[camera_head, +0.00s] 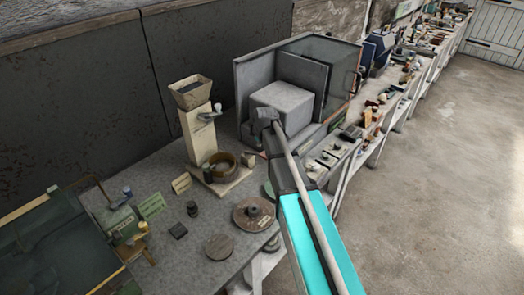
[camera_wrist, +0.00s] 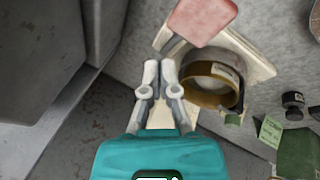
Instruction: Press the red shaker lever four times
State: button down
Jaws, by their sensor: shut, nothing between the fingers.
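A pale column with a hopper (camera_head: 190,92) on top stands left of centre in the head view. A grey lever-like arm (camera_head: 210,113) sticks out from its right side; I see no clear red on it there. A round brown pan (camera_head: 217,166) sits on the column's pale base. In the wrist view, a pinkish-red flat piece (camera_wrist: 200,20) shows at the top edge, above the brown pan (camera_wrist: 213,85); I cannot tell whether it is the lever. My gripper (camera_wrist: 162,68) is shut and empty, beside the pan. Its fingertips do not show clearly in the head view.
A grey boxy machine (camera_head: 283,102) with side panels stands right of the column. A dark disc (camera_head: 254,214), a flat round plate (camera_head: 219,247) and a green device (camera_head: 118,217) are on the bench. Open floor (camera_head: 440,190) lies to the right.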

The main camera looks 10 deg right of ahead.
jog(key=shift+w+a+r+p, duration=0.15)
jog(key=shift+w+r+p, duration=0.1)
jog(key=shift+r+p, duration=0.35)
jog(key=shift+w+a+r+p, duration=0.2)
jog(key=shift+r+p, duration=0.35)
jog(key=shift+r, duration=0.15)
jog(key=shift+w+a+r+p, duration=0.15)
jog(key=shift+w+r+p, duration=0.1)
jog(key=shift+r+p, duration=0.35)
jog(key=shift+s, duration=0.15)
jog(key=s+f+m+g+b, duration=0.1)
jog(key=s+m, duration=0.5)
jog(key=s, duration=0.8)
jog(key=s+f+m+g, duration=0.2)
jog(key=s+m, duration=0.5)
jog(key=s, duration=0.8)
jog(key=shift+s+d+g+b, duration=0.2)
jog(key=shift+g+b, duration=0.15)
jog(key=shift+g, duration=0.55)
jog(key=shift+w, duration=0.1)
